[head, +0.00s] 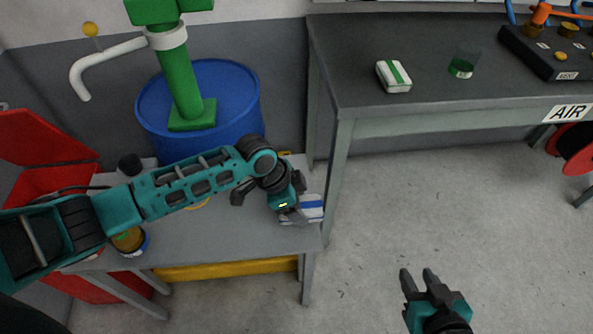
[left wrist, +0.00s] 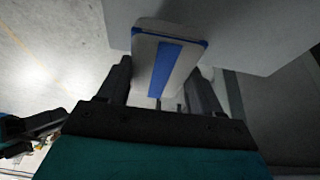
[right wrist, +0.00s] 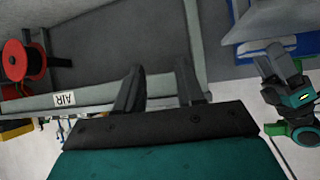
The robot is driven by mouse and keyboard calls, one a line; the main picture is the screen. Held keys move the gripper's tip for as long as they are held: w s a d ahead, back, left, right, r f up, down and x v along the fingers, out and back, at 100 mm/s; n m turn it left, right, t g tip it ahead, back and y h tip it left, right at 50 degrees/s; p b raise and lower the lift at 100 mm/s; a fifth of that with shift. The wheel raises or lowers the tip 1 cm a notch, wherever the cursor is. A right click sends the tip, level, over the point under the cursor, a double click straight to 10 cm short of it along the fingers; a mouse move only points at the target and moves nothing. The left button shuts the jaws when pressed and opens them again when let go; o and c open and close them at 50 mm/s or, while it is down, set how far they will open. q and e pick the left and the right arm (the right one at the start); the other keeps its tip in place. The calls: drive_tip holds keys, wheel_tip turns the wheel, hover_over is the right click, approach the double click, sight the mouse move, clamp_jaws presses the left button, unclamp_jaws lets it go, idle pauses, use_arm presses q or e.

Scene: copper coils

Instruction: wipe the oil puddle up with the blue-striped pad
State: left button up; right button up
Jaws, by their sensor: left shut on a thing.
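The blue-striped pad (head: 313,209), white with a blue band, is at the right end of the low grey table. My left gripper (head: 290,213) is shut on it. In the left wrist view the pad (left wrist: 165,65) sits between the two fingers. I cannot tell whether it touches the tabletop. I cannot make out the oil puddle for certain; my left arm covers much of the low table. A small yellow patch (head: 198,204) shows below the arm, too hidden to identify. My right gripper (head: 417,275) is open and empty above the floor.
A blue drum (head: 235,95) with a green pump is behind the low table (head: 225,240). A red bin (head: 45,140) is at left.

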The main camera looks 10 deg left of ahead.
use_arm(q)
wheel_tip(320, 180, up, 3)
drive_tip(key=shift+f+p, duration=0.1)
drive_tip(key=shift+p, duration=1.1)
drive_tip(key=shift+r+p, duration=0.6)
drive_tip(key=shift+p, duration=0.05)
drive_tip(key=shift+r, duration=0.15)
use_arm(e)
drive_tip(key=r, duration=0.3)
drive_tip(key=shift+s+d+r+h, duration=0.2)
drive_tip(key=shift+s+d+h, duration=0.1)
drive_tip(key=shift+d, duration=0.05)
